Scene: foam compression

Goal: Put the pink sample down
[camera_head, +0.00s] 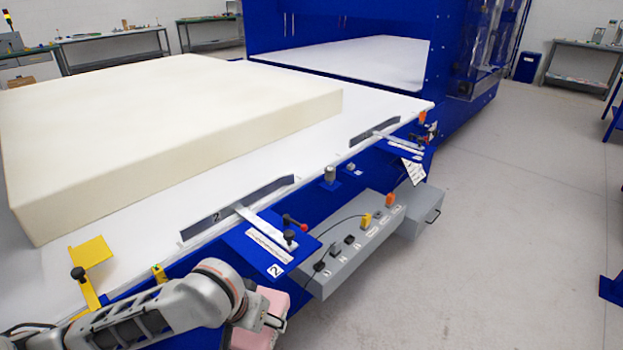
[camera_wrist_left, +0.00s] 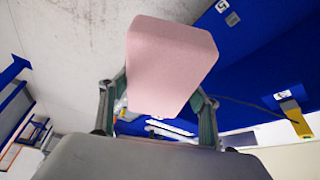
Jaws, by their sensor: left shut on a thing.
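The pink sample (camera_head: 262,310) is a pink block at the bottom of the head view, partly hidden behind my left wrist. It also fills the upper middle of the left wrist view (camera_wrist_left: 168,65). My left gripper (camera_head: 274,322) is shut on it, with one finger on each side of the block in the left wrist view (camera_wrist_left: 158,105). The block is held beside the blue front side of the machine, near the grey control box. I cannot tell whether anything supports it from below. My right gripper is not in view.
A large cream foam block (camera_head: 170,120) lies on the white machine table (camera_head: 390,100). A grey control box (camera_head: 350,250) and blue brackets with levers (camera_head: 270,240) stick out from the table's front edge. A yellow bracket (camera_head: 90,252) stands at left.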

